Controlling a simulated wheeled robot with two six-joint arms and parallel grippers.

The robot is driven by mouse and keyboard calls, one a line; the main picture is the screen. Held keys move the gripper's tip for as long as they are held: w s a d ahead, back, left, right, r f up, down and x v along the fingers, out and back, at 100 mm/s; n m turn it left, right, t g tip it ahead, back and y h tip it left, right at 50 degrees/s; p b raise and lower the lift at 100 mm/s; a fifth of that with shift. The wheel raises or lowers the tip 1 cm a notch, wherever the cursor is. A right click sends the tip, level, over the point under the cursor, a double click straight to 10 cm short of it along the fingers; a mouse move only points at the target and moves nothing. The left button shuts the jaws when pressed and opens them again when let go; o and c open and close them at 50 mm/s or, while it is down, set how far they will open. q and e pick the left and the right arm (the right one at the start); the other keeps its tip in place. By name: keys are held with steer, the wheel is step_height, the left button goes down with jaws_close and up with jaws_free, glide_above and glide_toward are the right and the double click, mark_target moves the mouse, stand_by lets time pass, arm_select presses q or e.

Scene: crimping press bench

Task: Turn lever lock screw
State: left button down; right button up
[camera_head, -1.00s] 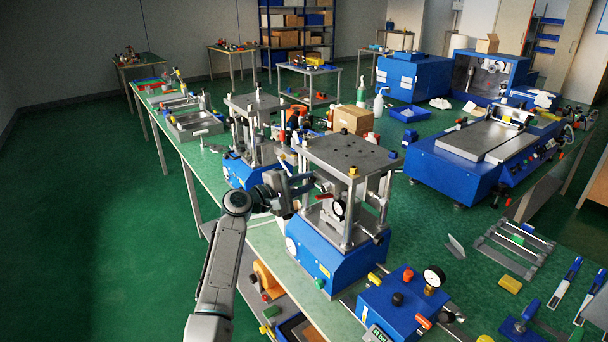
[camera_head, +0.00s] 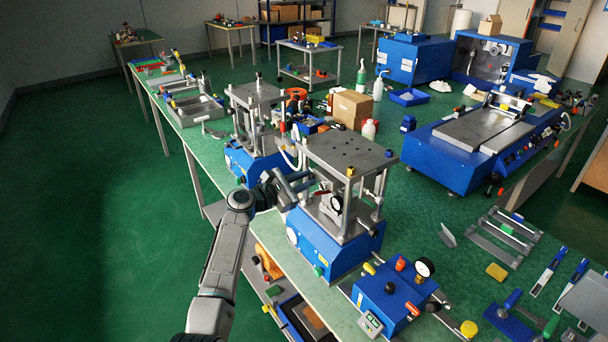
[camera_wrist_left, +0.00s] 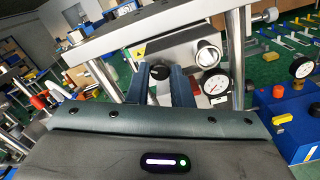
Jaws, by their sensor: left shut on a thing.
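The blue press (camera_head: 330,246) with a grey top plate (camera_head: 348,151) on steel posts stands on the bench in the head view. My left gripper (camera_head: 308,184) reaches in from the left, at the press's near-left side below the top plate. In the left wrist view, my left gripper's dark fingers (camera_wrist_left: 166,84) are shut on a small black knob (camera_wrist_left: 160,71), likely the lock screw. A silver cylinder (camera_wrist_left: 207,54) and a round gauge (camera_wrist_left: 214,83) are just right of it. The screw is hidden by the fingers in the head view. My right gripper is not in view.
A blue control box (camera_head: 390,300) with a gauge stands in front of the press. A second press (camera_head: 256,150) stands behind. A cardboard box (camera_head: 351,109) is beyond them. The floor left of the bench is clear.

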arm_select(q)
steer(key=shift+n+p, duration=0.3)
steer(key=shift+n, duration=0.2)
steer(key=shift+f, duration=0.1)
steer(key=c, duration=1.3)
jaws_free()
steer(key=shift+s+a+f, duration=0.1)
steer(key=shift+s+a, duration=0.25)
steer(key=shift+a, duration=0.15)
steer(key=b+v, duration=0.3)
steer(key=v, duration=0.6)
steer(key=shift+s+a, duration=0.2)
